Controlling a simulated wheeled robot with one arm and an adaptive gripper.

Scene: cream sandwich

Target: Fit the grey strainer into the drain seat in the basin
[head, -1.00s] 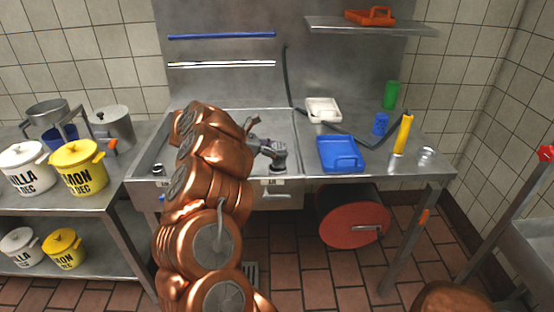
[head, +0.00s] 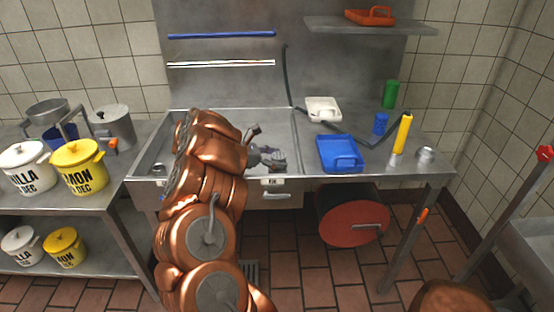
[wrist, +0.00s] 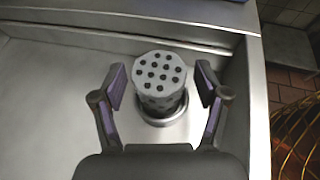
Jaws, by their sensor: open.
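The grey strainer (wrist: 160,76), a short cylinder with a dark-holed top, stands upright in the wrist view. Its lower end is inside the round metal ring of the drain seat (wrist: 182,119); I cannot tell how deep it sits. My gripper (wrist: 161,84) is open, with one finger on each side of the strainer and a visible gap at both sides. In the head view my gripper (head: 268,158) is low at the front right of the steel basin (head: 152,145), and my arm hides much of the basin.
The basin's wall (wrist: 130,35) runs close behind the strainer, with a side wall close to the right. Yellow (head: 79,167) and white pots stand left.

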